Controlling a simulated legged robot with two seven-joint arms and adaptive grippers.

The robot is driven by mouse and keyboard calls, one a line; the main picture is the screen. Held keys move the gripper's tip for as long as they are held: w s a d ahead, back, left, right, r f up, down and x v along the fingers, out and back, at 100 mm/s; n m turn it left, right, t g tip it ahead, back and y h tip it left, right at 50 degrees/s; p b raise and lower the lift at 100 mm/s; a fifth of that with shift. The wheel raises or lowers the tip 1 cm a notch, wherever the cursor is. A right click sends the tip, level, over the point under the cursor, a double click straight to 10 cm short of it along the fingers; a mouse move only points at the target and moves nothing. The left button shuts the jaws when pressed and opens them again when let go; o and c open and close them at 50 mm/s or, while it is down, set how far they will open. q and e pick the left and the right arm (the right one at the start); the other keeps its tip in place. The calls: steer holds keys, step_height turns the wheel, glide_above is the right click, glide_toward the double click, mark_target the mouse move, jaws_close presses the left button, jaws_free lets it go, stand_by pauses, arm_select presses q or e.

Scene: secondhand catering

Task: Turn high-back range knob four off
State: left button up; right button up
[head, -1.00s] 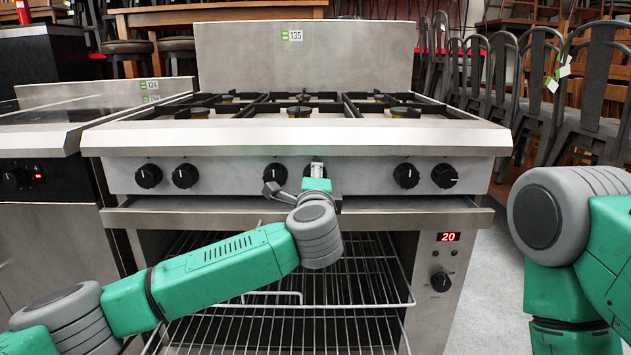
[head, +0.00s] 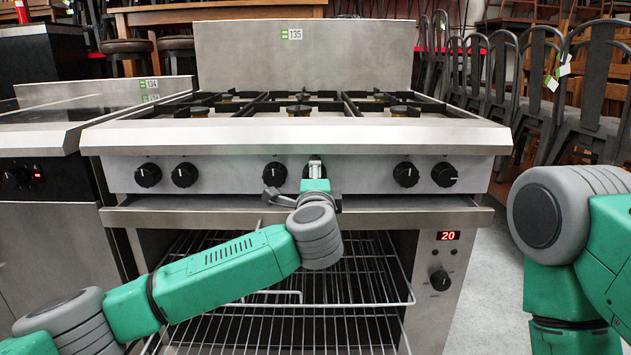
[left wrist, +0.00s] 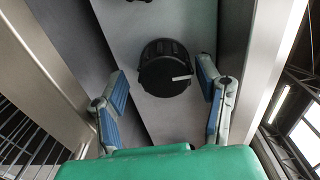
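The range (head: 300,133) has a row of black knobs on its steel front panel. Knob four, counted from the left, is mostly hidden behind my left gripper (head: 308,193) in the head view. In the left wrist view this round black knob (left wrist: 163,62) shows between the two blue-padded fingers of my left gripper (left wrist: 163,84). The fingers are spread open, with gaps on both sides of the knob. A pale pointer mark on the knob points to the right of that picture. My right gripper is out of view; only my right arm shows.
Knob three (head: 275,174) is close to the left of my gripper, and knob five (head: 406,174) has clear room around it. An oven with wire racks (head: 290,318) is below, beside a control with a red "20" display (head: 448,236). Chairs (head: 545,95) stand at right.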

arm_select(q)
steer(key=shift+r, duration=0.1)
stand_by(0.3)
steer(key=shift+s, duration=0.2)
steer(key=s, duration=1.1)
steer(key=shift+s, duration=0.25)
